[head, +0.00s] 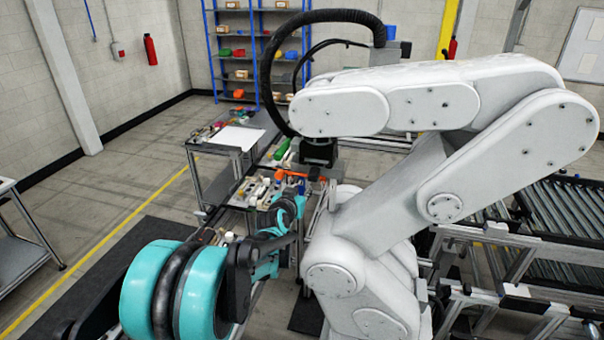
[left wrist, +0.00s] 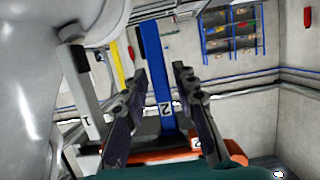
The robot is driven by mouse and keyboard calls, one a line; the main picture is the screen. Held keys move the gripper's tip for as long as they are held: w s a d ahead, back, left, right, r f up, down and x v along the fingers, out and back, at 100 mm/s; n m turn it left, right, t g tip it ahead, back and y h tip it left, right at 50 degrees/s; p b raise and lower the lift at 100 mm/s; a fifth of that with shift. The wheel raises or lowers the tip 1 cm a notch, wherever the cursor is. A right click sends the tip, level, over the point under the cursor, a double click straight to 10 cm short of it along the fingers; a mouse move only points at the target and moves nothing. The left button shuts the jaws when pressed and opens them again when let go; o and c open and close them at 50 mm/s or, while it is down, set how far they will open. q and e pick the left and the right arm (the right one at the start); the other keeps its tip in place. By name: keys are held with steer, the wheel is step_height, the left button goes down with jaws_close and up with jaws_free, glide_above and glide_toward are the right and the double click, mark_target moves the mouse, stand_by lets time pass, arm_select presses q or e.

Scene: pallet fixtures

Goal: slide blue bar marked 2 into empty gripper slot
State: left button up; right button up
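A blue bar (left wrist: 152,50) marked 2 stands in the left wrist view, with its label low on its face. My left gripper (left wrist: 160,76) has its two dark fingers on either side of the bar, with a gap visible at the right finger. The gripper looks open. My right gripper is out of view.
A large white robot arm (head: 470,100) stands close on the right. A grey post (left wrist: 80,85) near a label 1 is left of the fingers. A roller conveyor (head: 570,215) is at the right, and blue shelving (head: 258,50) is at the back.

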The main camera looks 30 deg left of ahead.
arm_select(q)
steer(key=shift+s, duration=0.1)
steer(key=v, duration=1.2)
steer(key=shift+f, duration=0.1)
